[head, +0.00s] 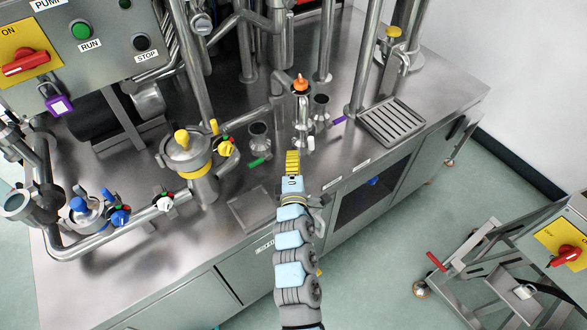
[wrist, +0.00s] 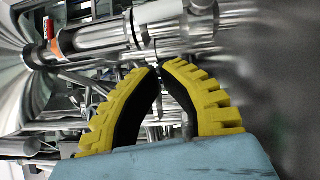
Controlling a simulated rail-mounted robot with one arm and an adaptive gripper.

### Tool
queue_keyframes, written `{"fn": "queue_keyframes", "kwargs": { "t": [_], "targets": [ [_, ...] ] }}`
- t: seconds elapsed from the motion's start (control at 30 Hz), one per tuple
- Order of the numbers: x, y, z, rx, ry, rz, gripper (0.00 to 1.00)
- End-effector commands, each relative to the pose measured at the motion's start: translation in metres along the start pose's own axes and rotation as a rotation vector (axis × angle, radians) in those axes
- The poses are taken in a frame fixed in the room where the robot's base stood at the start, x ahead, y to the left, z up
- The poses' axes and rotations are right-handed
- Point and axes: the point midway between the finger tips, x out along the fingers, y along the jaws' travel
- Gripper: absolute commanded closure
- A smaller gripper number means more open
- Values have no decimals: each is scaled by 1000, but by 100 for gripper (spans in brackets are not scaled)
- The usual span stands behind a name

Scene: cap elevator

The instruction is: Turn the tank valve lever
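My gripper (wrist: 160,68) has two yellow ribbed fingers with black inner faces. In the wrist view the fingers curve toward each other, with a narrow gap at the tips and no object clearly held. In the head view my gripper (head: 292,155) is over the bench, just below a slim metal cylinder (head: 301,110) with an orange top (head: 300,82). A small white handle (head: 311,144) is close to the right of the fingertips. A green handle (head: 258,161) is to the left and a purple handle (head: 338,119) to the upper right. I cannot tell which is the tank valve lever.
A tank with a yellow clamp (head: 187,160) and coloured valve knobs stands on the left. A slotted drain tray (head: 392,122) is at the right. Vertical pipes rise behind. A red-switch cart (head: 520,265) stands on the floor at the lower right.

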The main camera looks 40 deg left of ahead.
Motion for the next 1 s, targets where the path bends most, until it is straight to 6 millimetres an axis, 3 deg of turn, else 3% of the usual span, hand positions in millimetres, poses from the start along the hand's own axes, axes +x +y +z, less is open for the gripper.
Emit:
{"fn": "queue_keyframes", "kwargs": {
  "t": [0.4, 1.0],
  "targets": [
    [27, 0, 27, 0, 1, 2, 100],
    [29, 8, 26, 48, 2, -35, 100]
  ]
}}
